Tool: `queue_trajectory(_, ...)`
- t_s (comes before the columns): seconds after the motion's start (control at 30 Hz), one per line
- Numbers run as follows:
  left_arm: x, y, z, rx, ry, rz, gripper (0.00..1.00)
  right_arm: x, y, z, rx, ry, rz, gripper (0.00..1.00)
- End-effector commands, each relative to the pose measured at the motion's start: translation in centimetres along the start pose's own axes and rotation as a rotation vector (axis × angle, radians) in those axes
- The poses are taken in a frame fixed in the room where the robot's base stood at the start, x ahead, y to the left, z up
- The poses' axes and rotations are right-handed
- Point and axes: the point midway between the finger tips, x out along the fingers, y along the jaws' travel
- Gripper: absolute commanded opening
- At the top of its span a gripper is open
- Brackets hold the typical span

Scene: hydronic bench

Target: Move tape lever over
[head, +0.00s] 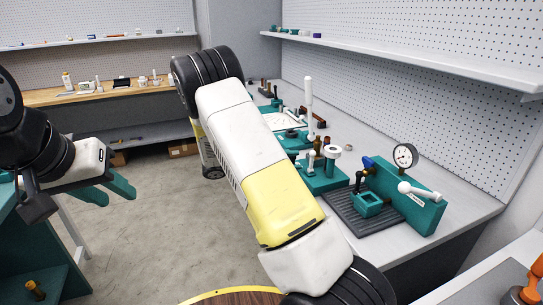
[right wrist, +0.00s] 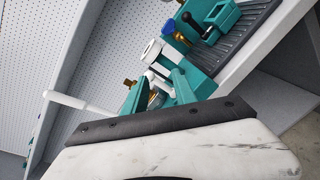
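The tape station is a teal block (head: 325,180) with a white ring, likely the tape roll (head: 332,151), and a short white-topped lever (head: 311,158). In the right wrist view the white ring (right wrist: 152,51) stands just beyond my right gripper (right wrist: 157,92). My left gripper (head: 108,190) is at the left, fingers apart and empty, over the floor.
A pressure gauge (head: 405,155) and white-handled teal block (head: 422,205) stand right of the tape station, by a dark ribbed mat (head: 362,218). A tall white lever (head: 308,95) rises behind it. Pegboard walls back the bench. The floor (head: 150,225) at left is clear.

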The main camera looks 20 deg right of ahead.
Motion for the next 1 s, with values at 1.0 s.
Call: queue_trajectory(1.0, 0.0, 0.0, 0.0, 0.0, 0.0, 0.0, 0.36, 7.0, 2.4, -1.7, -0.038, -0.05, 0.142, 0.04)
